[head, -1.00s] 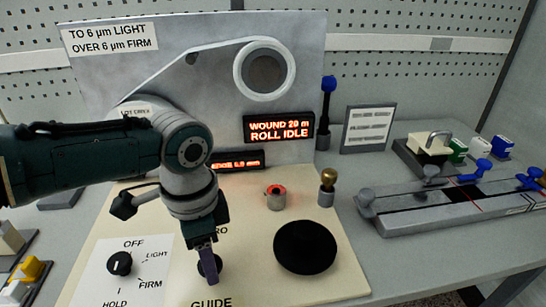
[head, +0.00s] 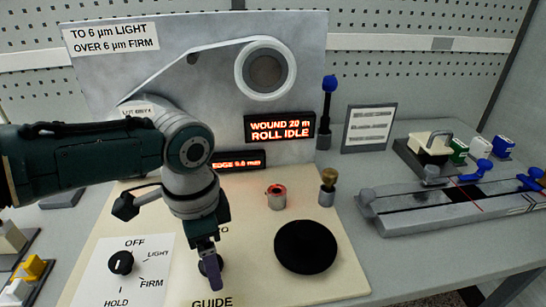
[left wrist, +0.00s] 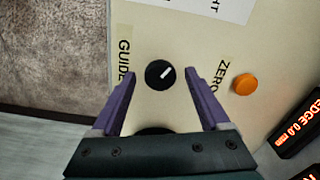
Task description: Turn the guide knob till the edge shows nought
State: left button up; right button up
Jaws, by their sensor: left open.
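The guide knob (left wrist: 160,74) is a round black knob with a white pointer line, on the cream panel beside the word GUIDE. In the head view the knob (head: 204,266) is partly hidden behind my left gripper (head: 212,270). In the left wrist view my left gripper (left wrist: 159,78) is open, with one purple finger on either side of the knob and gaps showing between. The edge display (left wrist: 301,123) reads EDGE 0.0 mm in the left wrist view; in the head view my arm partly covers this display (head: 238,162). My right gripper is out of view.
An orange button (left wrist: 245,84) sits beside the word ZERO. A selector knob (head: 121,262) marked OFF, LIGHT, FIRM and HOLD is left of my gripper. A large black disc (head: 305,247) stands right of it. The roll display (head: 280,127) reads WOUND 20 m, ROLL IDLE.

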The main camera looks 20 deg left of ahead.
pick_arm(q)
notch_tip(320, 180, up, 10)
jog(key=p, duration=0.2)
dwell(0.6)
